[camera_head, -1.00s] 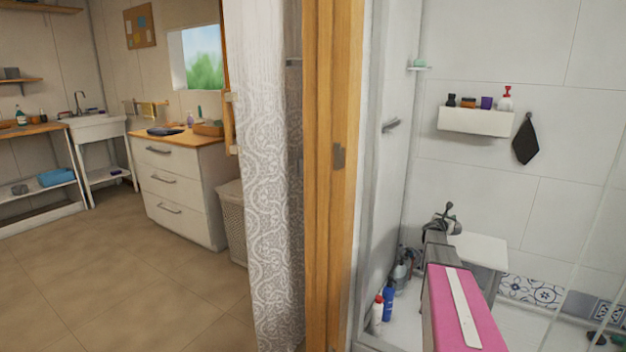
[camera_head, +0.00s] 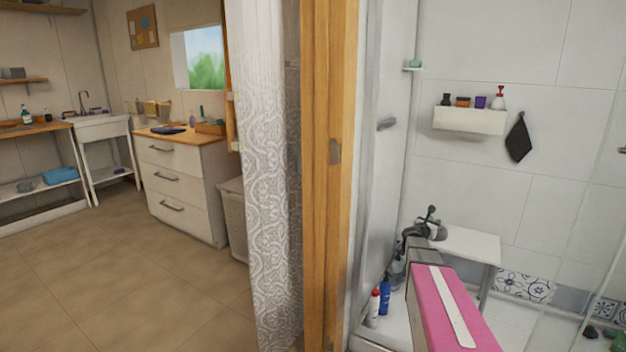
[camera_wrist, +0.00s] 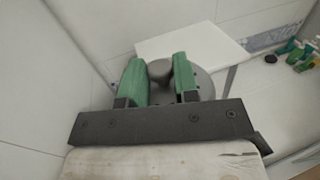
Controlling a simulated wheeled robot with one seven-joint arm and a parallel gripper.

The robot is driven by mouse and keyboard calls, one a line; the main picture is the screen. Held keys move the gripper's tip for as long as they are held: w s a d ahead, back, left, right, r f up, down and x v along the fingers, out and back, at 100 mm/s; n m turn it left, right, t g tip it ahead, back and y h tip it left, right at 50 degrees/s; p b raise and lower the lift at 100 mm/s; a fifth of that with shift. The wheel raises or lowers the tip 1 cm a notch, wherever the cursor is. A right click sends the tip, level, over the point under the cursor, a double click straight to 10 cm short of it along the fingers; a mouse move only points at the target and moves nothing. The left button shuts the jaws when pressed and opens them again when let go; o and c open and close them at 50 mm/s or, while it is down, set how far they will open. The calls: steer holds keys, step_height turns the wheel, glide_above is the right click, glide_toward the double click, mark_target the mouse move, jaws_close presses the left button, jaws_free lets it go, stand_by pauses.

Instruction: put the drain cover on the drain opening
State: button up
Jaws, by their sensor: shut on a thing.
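My gripper (camera_wrist: 159,80) has green fingers and is shut on the dark knob of the drain cover. The drain cover (camera_wrist: 205,84) is a round grey disc, partly hidden behind the fingers in the wrist view. In the head view my gripper (camera_head: 430,222) is small, beyond my pink arm link, in front of the white bench in the shower. It holds the cover up near the bench's left end; whether they touch I cannot tell. The drain opening cannot be made out in either view.
A white bench (camera_head: 468,244) stands by the shower wall. Bottles (camera_head: 384,297) stand at the left on the shower floor. Dark objects (camera_head: 590,332) lie at the right. A wooden post (camera_head: 328,180) and patterned curtain (camera_head: 268,170) border the shower. A wall shelf (camera_head: 470,119) holds toiletries.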

steer(key=s+a+r, duration=0.2)
steer(key=s+a, duration=0.5)
steer(key=a, duration=0.3)
steer(key=s+a+r, duration=0.3)
steer(key=s+a, duration=0.4)
steer(key=a, duration=0.4)
steer(key=s+a+r+g, duration=0.1)
steer(key=s+a+r, duration=0.1)
steer(key=s+a, duration=0.6)
steer(key=shift+a+r+m+h, duration=0.15)
steer(key=shift+a+m+h, duration=0.25)
steer(key=shift+a, duration=0.75)
